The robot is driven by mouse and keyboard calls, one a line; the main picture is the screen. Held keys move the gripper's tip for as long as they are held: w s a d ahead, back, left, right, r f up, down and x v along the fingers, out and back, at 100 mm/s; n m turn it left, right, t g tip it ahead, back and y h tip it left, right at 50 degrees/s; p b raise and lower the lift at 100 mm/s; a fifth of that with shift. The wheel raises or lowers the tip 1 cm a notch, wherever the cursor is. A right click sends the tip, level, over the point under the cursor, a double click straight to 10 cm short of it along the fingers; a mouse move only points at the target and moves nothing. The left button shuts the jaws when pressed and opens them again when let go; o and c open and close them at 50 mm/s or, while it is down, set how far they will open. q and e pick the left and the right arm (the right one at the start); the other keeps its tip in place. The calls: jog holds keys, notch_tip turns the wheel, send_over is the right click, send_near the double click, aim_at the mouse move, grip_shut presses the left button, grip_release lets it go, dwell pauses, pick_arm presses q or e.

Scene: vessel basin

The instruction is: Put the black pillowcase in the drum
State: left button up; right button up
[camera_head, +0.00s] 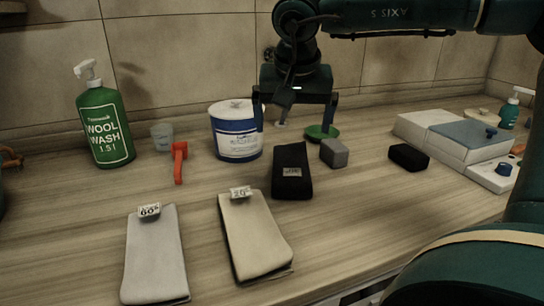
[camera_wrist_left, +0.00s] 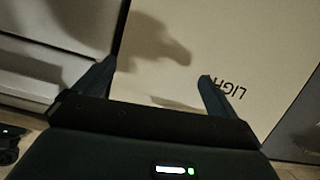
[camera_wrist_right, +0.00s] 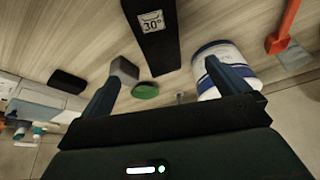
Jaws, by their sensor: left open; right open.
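The black pillowcase (camera_head: 292,172) lies folded on the wooden counter, with a small label on it. In the right wrist view the black pillowcase (camera_wrist_right: 153,40) shows a "30°" tag and lies ahead of the fingers. My right gripper (camera_head: 296,112) is open and empty, above and behind the pillowcase, with its fingers pointing down. My left gripper (camera_wrist_left: 158,75) is open and empty, facing a pale panel (camera_wrist_left: 215,45) marked "LIGH". It is not in the head view. I cannot make out the drum in any view.
A grey folded cloth (camera_head: 155,255) and a beige one (camera_head: 254,235) lie in front. A white-blue tub (camera_head: 236,132), red tool (camera_head: 179,162), green bottle (camera_head: 104,125), grey block (camera_head: 334,152), green dish (camera_head: 321,133), black block (camera_head: 408,157) and pale boxes (camera_head: 440,135) stand around.

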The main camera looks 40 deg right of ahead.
aim_at(291, 160)
jog(key=b+x, duration=0.1)
jog(key=x, duration=0.6)
jog(key=shift+s, duration=0.2)
jog(key=shift+x, duration=3.05)
jog(key=shift+w+d, duration=0.1)
jog(key=shift+c, duration=0.2)
jog(key=shift+r, duration=0.1)
jog(key=c, duration=1.2)
